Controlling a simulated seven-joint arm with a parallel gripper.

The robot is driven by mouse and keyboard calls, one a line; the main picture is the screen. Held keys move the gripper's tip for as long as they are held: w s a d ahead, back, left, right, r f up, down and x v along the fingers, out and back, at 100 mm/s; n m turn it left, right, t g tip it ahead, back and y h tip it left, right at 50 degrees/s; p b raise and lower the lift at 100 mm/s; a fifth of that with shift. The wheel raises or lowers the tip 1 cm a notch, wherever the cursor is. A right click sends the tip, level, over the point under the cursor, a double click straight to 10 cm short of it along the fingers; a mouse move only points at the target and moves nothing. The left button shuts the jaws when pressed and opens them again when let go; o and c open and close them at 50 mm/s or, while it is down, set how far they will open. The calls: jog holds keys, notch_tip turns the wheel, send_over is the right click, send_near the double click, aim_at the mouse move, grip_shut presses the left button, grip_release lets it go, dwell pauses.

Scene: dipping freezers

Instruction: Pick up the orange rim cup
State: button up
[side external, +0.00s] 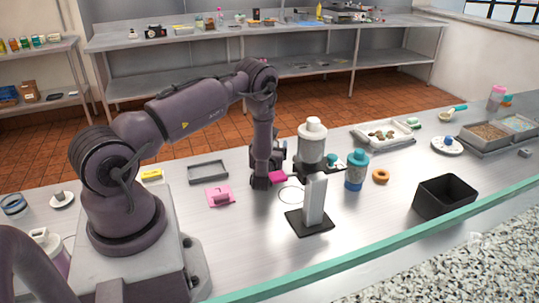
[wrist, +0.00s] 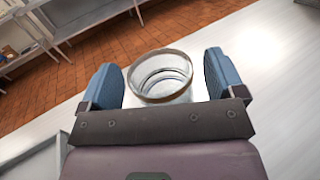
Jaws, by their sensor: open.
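A clear round cup (wrist: 160,86) with a thin brownish rim stands between my gripper's (wrist: 162,72) two blue finger pads in the wrist view. Its rim looks brown-grey rather than plainly orange. My gripper is open, with a finger on each side of the cup; I cannot tell whether either pad touches it. In the side view my gripper (side external: 268,178) hangs low over the counter, left of a grey and white bottle. The cup is not clear in that view, being hidden or too faint to make out.
The grey and white bottle (side external: 311,150), a white upright block on a dark base (side external: 314,203) and a blue-grey bottle (side external: 356,173) stand right of my gripper. A pink item (side external: 220,196) and grey tray (side external: 208,171) lie left. A black bin (side external: 445,197) stands further right.

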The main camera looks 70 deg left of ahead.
jog(key=shift+w+a, duration=0.3)
jog(key=shift+a, duration=0.35)
jog(key=c, duration=1)
jog(key=shift+r, duration=0.2)
